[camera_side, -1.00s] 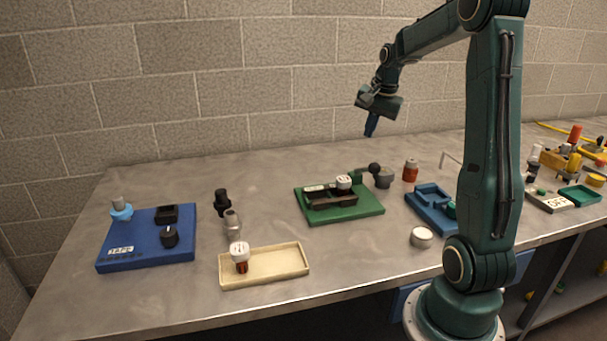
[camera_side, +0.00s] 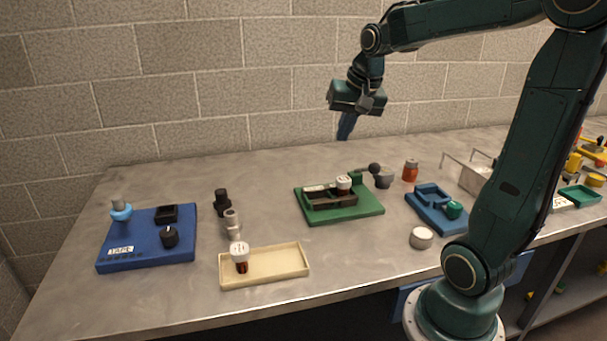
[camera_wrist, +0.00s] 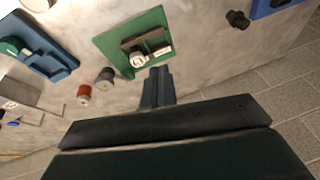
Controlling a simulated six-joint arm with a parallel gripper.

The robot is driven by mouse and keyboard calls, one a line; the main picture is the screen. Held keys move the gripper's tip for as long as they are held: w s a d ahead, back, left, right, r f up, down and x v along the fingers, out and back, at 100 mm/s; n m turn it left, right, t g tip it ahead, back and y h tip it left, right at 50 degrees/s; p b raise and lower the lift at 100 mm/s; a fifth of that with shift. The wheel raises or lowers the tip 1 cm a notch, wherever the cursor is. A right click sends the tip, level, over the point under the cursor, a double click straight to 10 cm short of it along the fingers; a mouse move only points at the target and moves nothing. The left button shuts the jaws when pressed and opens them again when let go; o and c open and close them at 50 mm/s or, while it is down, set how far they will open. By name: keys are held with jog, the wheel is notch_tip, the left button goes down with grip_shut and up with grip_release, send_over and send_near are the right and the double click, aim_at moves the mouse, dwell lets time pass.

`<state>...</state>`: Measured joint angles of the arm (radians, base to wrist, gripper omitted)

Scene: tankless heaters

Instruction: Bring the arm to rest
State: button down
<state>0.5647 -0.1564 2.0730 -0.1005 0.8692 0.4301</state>
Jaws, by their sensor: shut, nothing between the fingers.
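My gripper (camera_side: 345,126) hangs in the air above the back of the bench, near the block wall. It points down with its blue fingers shut and nothing between them. In the wrist view the shut fingers (camera_wrist: 158,86) show at the middle, with the green tray beyond them. The green tray (camera_side: 349,213) lies on the bench in front of and below my gripper, clear of it. It holds a dark holder and a white-capped part (camera_side: 343,183).
A blue board (camera_side: 128,258) with fittings and a cream tray (camera_side: 292,274) with a white-capped bottle (camera_side: 240,255) are at left and front. A blue tray (camera_side: 425,208), an orange jar (camera_side: 411,170), a grey cup (camera_side: 385,178) and a wire-handled bin (camera_side: 473,179) stand right. Open air surrounds the gripper.

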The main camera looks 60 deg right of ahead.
jog(key=s+a+f+n+t+y, duration=0.1)
jog(key=s+a+n, duration=0.9)
jog(key=a, duration=0.6)
jog(key=shift+s+a+f+t+y, duration=0.3)
jog(key=shift+s+a+f+t, duration=0.1)
jog(key=shift+s, duration=0.8)
